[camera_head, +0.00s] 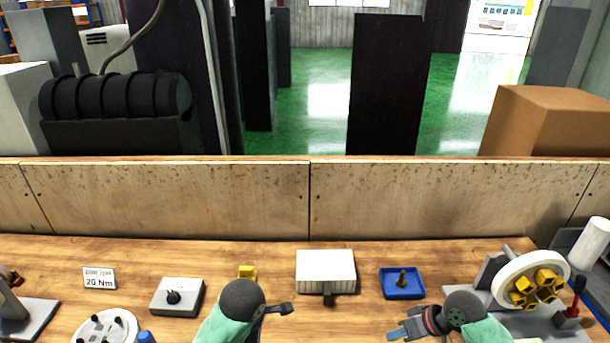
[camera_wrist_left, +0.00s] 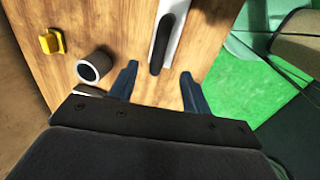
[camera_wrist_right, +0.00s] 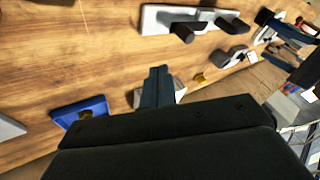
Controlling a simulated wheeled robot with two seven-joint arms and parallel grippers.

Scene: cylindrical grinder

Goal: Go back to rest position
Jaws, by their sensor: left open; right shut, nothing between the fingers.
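My right gripper (camera_head: 394,334) is low in the head view, left of its own wrist and in front of the blue tray. In the right wrist view its two blue fingers (camera_wrist_right: 157,82) are pressed together with nothing between them. My left arm comes in at the bottom middle of the head view; its fingers do not show clearly there. In the left wrist view the left gripper (camera_wrist_left: 157,88) has its blue fingers wide apart, over the table. A pale part with a black handle (camera_wrist_left: 162,42) lies beyond the gap; I cannot tell its distance. Neither gripper holds anything.
On the wooden table (camera_head: 235,262) stand a grey box with a knob (camera_head: 178,296), a white block (camera_head: 325,266), a blue tray (camera_head: 402,292) and a white disc fixture with yellow parts (camera_head: 509,283). A 20 Nm sign (camera_head: 99,278) stands left. A low wooden wall (camera_head: 200,200) closes the back.

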